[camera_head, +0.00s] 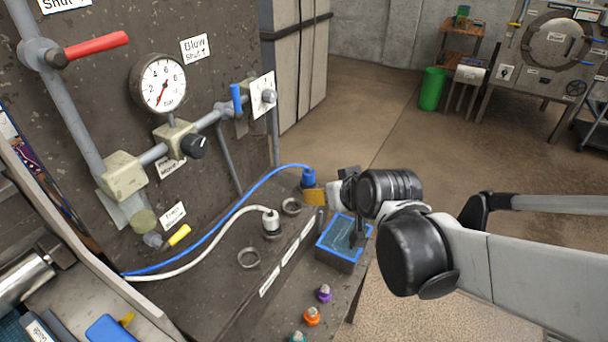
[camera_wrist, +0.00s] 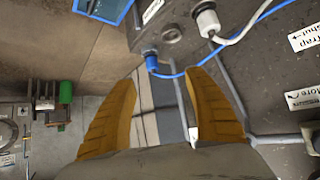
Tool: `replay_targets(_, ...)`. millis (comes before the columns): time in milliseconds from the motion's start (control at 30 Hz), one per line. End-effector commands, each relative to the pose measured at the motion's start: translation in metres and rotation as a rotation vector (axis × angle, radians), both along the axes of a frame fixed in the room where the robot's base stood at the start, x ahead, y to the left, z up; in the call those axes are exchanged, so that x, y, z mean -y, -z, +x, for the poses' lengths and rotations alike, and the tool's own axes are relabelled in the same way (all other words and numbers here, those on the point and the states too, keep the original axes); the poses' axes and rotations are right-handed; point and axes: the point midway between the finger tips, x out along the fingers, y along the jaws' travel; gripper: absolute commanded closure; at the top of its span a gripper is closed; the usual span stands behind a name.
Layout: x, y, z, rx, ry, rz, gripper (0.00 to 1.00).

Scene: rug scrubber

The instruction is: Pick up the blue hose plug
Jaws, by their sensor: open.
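The blue hose plug (camera_head: 308,177) is on the end of the blue hose, near the far end of the dark bench. In the wrist view the plug (camera_wrist: 151,62) shows near the middle, just ahead of the gap between the fingers. My gripper (camera_head: 315,196) is open, with its yellow fingers apart and nothing seen between them. In the head view a yellow finger overlaps the area just below the plug; whether it touches cannot be told. Both fingers of my gripper (camera_wrist: 163,77) show in the wrist view.
A white hose plug (camera_head: 270,223) stands nearby, between metal rings. A blue-rimmed tray (camera_head: 326,253) is to the right, below my wrist. Purple and orange knobs line the bench front. The wall panel with gauge (camera_head: 159,84) and pipes rises at left. Open floor lies beyond.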

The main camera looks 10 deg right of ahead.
Motion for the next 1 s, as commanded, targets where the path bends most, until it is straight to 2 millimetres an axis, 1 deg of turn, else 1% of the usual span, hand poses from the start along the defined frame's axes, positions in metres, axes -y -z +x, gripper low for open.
replay_targets(33,0.001,0.004,0.016,0.026,-0.003,0.002,0.39)
replay_targets(200,0.005,0.019,0.059,0.120,-0.012,0.006,0.39)
replay_targets(300,0.009,0.032,0.080,0.175,-0.011,0.006,0.39)
replay_targets(400,0.014,0.045,0.097,0.227,-0.007,0.004,0.39)
replay_targets(500,0.018,0.056,0.108,0.268,-0.004,0.001,0.39)
replay_targets(600,0.021,0.065,0.115,0.297,0.002,-0.002,0.39)
replay_targets(767,0.024,0.072,0.121,0.319,0.006,-0.004,0.39)
replay_targets(1000,0.021,0.084,0.155,0.320,0.006,-0.004,0.39)
